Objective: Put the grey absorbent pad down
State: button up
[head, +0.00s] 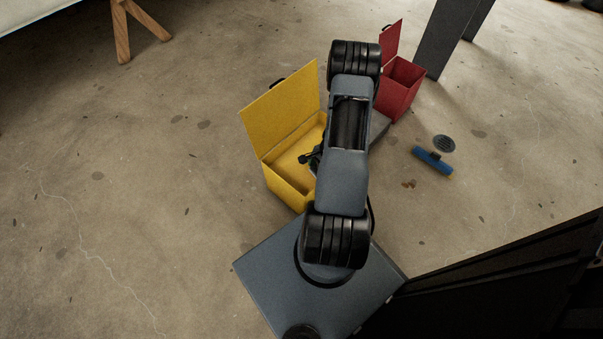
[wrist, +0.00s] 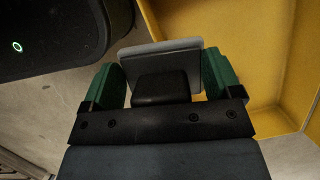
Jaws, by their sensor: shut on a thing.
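My gripper (wrist: 163,78) is shut on the grey absorbent pad (wrist: 160,47), which shows between the two green fingers in the wrist view. A dark block stands in front of the pad's lower part. The yellow box (head: 287,186) stands with its lid open in the head view, and its yellow wall (wrist: 208,22) fills the right of the wrist view. My gripper is at the box's right side in the head view, mostly hidden by my arm. I cannot tell whether the pad touches the box.
A red box (head: 402,92) with a raised lid stands farther back. A grey surface (head: 379,126) shows partly behind my arm beside it. A blue object (head: 433,162) lies near a floor drain (head: 444,143). Small brown bits (head: 408,184) lie nearby. The floor at left is clear.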

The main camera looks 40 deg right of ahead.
jog(key=s+m, duration=0.1)
jog(key=s+d, duration=0.1)
jog(key=shift+s+f+m+t, duration=0.2)
jog(key=shift+s+m+t, duration=0.1)
jog(key=shift+s+m, duration=0.1)
jog(key=w+a+f+b, duration=0.1)
jog(key=w+f, duration=0.2)
jog(key=w, duration=0.1)
jog(key=w+a+f+b, duration=0.1)
jog(key=w+f+b, duration=0.1)
jog(key=w+f, duration=0.1)
jog(key=w+f+b, duration=0.2)
jog(key=w+f, duration=0.1)
jog(key=w, duration=0.2)
jog(key=shift+w+a+f, duration=0.15)
jog(key=shift+a+f, duration=0.05)
jog(key=shift+a, duration=0.2)
jog(key=f, duration=0.1)
jog(key=f+b, duration=0.2)
jog(key=shift+w+f, duration=0.3)
jog(key=shift+f, duration=0.1)
jog(key=shift+r, duration=0.1)
jog(key=o, duration=0.7)
